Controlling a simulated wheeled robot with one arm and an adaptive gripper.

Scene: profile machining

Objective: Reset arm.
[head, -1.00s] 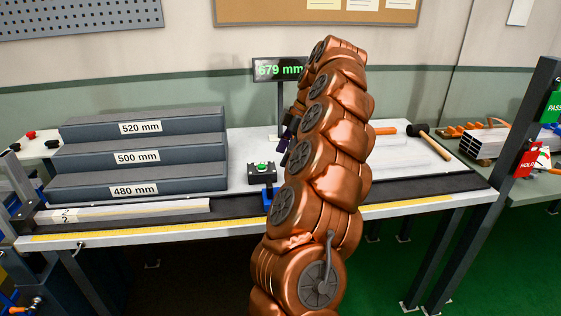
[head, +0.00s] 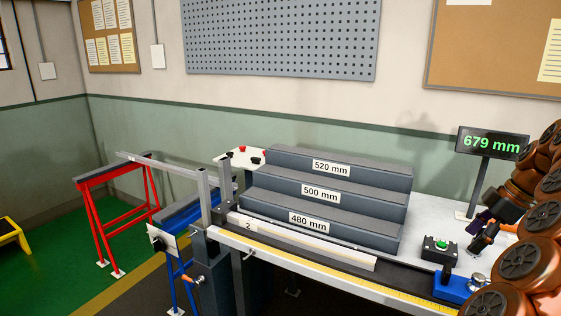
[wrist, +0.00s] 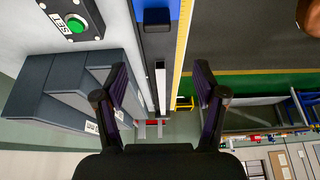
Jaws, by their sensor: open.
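My copper-coloured arm stands at the right edge of the head view. My gripper (head: 487,232) hangs above the bench near the blue stop. In the wrist view my gripper (wrist: 160,98) has its two dark fingers spread wide apart, with nothing between them. Below it in that view are the bench's dark rail and the yellow scale (wrist: 183,40). A pale profile (head: 300,243) marked 2 lies along the rail in the head view, apart from my gripper.
Stepped trays (head: 330,190) labelled 520, 500 and 480 mm stand left of my gripper. A green-button box (head: 436,249), a blue stop (head: 455,288) and a 679 mm display (head: 492,144) are close by. A red stand (head: 115,200) is at far left.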

